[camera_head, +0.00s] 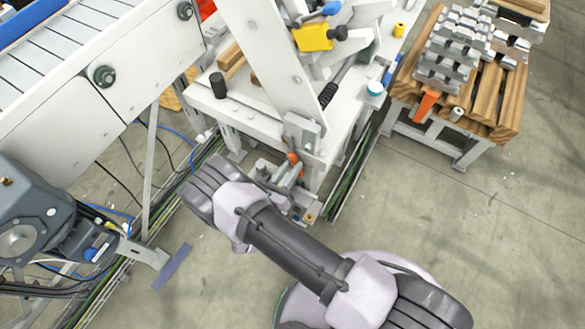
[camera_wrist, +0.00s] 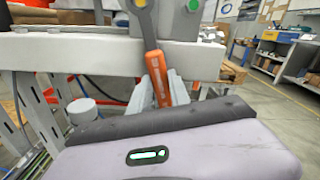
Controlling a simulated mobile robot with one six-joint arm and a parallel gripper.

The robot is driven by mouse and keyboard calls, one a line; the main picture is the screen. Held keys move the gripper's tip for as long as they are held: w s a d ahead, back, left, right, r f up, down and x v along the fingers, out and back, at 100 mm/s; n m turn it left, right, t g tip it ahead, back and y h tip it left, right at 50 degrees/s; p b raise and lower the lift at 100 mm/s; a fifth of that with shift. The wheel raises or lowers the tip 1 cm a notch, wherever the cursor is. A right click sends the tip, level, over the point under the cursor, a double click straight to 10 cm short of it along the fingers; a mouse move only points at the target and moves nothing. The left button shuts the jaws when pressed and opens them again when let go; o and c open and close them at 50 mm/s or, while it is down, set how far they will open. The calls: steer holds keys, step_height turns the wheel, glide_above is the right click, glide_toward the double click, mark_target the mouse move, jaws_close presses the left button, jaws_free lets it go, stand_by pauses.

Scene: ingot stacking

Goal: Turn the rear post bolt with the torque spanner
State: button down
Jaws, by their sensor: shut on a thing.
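The torque spanner has an orange handle (camera_wrist: 157,78) and a grey head, which shows at the top edge of the wrist view. My gripper (camera_wrist: 161,92) is shut on the orange handle. The handle stands nearly upright in front of a white bench beam (camera_wrist: 90,55). A yellow spot shows within the grey head; I cannot tell if it is the rear post bolt. In the head view the orange handle (camera_head: 294,160) shows at the bench corner, below a grey bracket (camera_head: 302,133) at the foot of a white post (camera_head: 272,50). My gripper (camera_head: 288,182) is partly hidden there.
A white bench (camera_head: 345,125) carries a yellow tool (camera_head: 313,37) and a black cylinder (camera_head: 218,85). A conveyor (camera_head: 95,75) stands left. Silver ingots (camera_head: 450,55) lie on a wooden pallet (camera_head: 507,115) at the right. The floor (camera_head: 450,215) at lower right is clear.

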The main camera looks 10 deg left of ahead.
mark_target(284, 152)
steer(key=shift+w+a+f+m, duration=0.1)
steer(key=shift+w+a+m, duration=0.1)
steer(key=shift+a+m, duration=0.35)
steer(key=shift+w+a+f+m, duration=0.1)
steer(key=shift+w+a+m, duration=0.05)
steer(key=shift+a+m, duration=0.35)
steer(key=shift+d, duration=0.1)
steer(key=shift+w+a+m, duration=0.25)
steer(key=shift+a+m, duration=0.25)
steer(key=shift+m, duration=0.1)
steer(key=shift+w+a+m, duration=0.2)
steer(key=shift+a+m, duration=0.25)
steer(key=shift+m, duration=0.1)
steer(key=shift+w+a+r+m, duration=0.1)
steer(key=shift+a+m, duration=0.25)
steer(key=shift+m, duration=0.15)
steer(key=shift+d+n, duration=0.35)
steer(key=shift+n, duration=0.05)
